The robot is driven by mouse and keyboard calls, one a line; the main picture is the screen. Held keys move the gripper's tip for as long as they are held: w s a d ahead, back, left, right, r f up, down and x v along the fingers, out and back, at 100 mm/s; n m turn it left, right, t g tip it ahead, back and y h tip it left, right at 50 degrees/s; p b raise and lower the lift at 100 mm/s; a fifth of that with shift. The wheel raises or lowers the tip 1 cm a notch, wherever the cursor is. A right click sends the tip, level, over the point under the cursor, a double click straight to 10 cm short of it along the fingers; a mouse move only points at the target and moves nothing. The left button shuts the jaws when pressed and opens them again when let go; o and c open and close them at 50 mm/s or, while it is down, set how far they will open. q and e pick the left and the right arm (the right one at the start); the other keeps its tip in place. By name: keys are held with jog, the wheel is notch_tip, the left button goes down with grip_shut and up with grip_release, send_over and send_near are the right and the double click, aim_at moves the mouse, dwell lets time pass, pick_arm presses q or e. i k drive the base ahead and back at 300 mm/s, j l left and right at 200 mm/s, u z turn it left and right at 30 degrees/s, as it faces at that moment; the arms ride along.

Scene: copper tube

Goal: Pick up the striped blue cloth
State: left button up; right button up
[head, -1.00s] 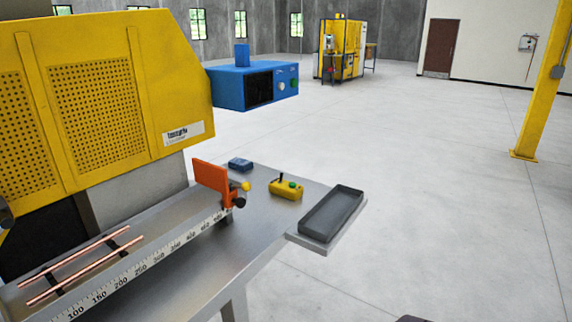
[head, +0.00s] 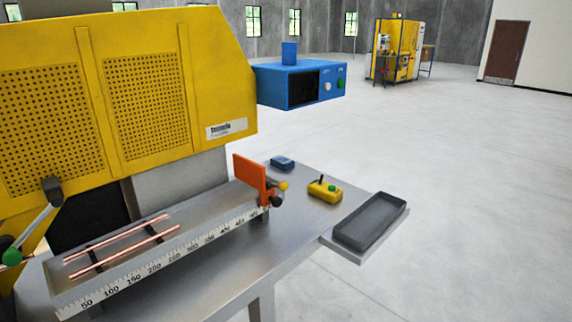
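A small dark blue object (head: 282,163) lies on the metal table at the back, just behind the orange plate. It may be the striped blue cloth, but it is too small here to make out stripes or folds. Neither of my grippers is in view.
A yellow control box (head: 325,191) and a dark grey tray (head: 370,222) sit to its right. An orange plate (head: 250,178) stands in front of it. Copper tubes (head: 120,243) lie beside the ruler (head: 165,265). The large yellow machine (head: 120,90) fills the left. Open floor (head: 470,210) lies right.

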aim_at(280, 162)
jog(key=i+l+u, duration=0.1)
jog(key=l, duration=0.3)
jog(key=i+l, duration=0.25)
jog(key=l, duration=0.15)
jog(key=i+l+u, duration=0.15)
jog(key=l, duration=0.25)
jog(key=i+l+u, duration=0.1)
jog(key=l, duration=0.3)
jog(key=i+l, duration=0.2)
jog(key=l, duration=0.25)
jog(key=i+l+u, duration=0.15)
jog(key=l, duration=0.25)
jog(key=i+l, duration=0.1)
jog(key=l, duration=0.35)
jog(key=i+l+u, duration=0.15)
jog(key=l, duration=0.3)
